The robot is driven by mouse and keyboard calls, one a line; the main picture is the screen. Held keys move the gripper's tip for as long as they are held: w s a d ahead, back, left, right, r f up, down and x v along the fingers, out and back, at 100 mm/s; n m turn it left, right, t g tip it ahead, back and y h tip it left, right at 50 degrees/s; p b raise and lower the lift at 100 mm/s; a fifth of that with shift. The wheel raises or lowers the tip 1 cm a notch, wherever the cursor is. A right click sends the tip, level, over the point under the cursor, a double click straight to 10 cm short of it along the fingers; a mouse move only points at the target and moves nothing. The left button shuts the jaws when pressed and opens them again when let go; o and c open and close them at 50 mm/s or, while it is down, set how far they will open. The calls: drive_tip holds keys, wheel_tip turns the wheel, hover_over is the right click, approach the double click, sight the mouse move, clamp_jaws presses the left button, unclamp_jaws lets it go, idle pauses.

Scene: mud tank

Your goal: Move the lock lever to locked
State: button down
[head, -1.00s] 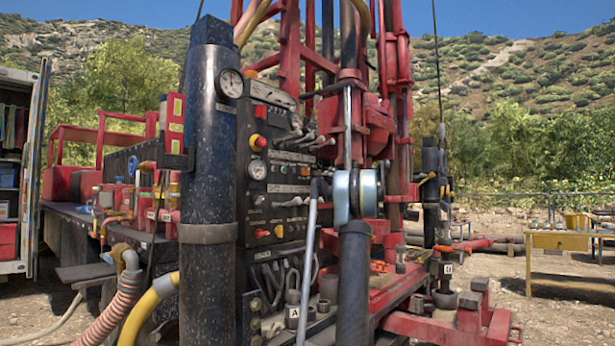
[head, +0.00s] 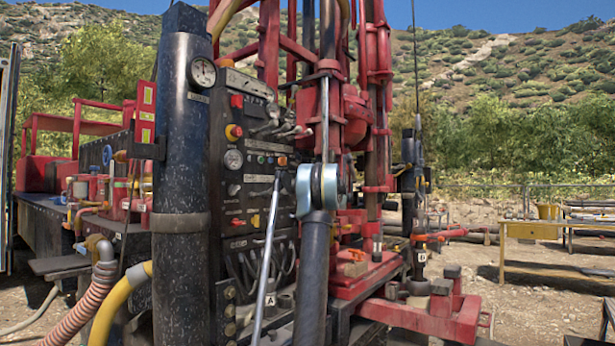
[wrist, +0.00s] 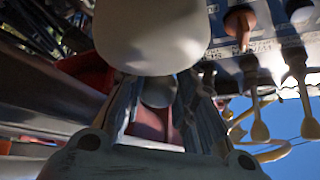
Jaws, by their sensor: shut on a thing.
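In the wrist view my gripper (wrist: 157,103) reaches up from the bottom. Its two grey fingers are shut on a pale, rounded, handle-like thing (wrist: 152,35), which fills the top middle and hides the fingertips. I cannot tell for certain whether this is the lock lever. A grey rounded part (wrist: 158,91) shows between the fingers. A labelled panel with several small levers (wrist: 259,128) is at the right, apart from the fingers. There, the black control panel (head: 255,205) carries knobs, gauges and levers.
A thick black cylinder (head: 182,130) stands left of the panel. Red rig framing (head: 420,318) juts out at lower right. A yellow table (head: 530,230) stands farther right.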

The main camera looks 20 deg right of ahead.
drive_tip(key=shift+w+a+f, duration=0.1)
drive_tip(key=shift+f, duration=0.1)
drive_tip(key=c, duration=1.3)
unclamp_jaws()
drive_tip(key=shift+w+f, duration=0.15)
drive_tip(key=shift+s+d+f, duration=0.1)
drive_tip(key=shift+s+d, duration=0.1)
drive_tip(key=shift+s, duration=0.25)
drive_tip(key=v, duration=1.1)
drive_tip(key=shift+f, duration=0.1)
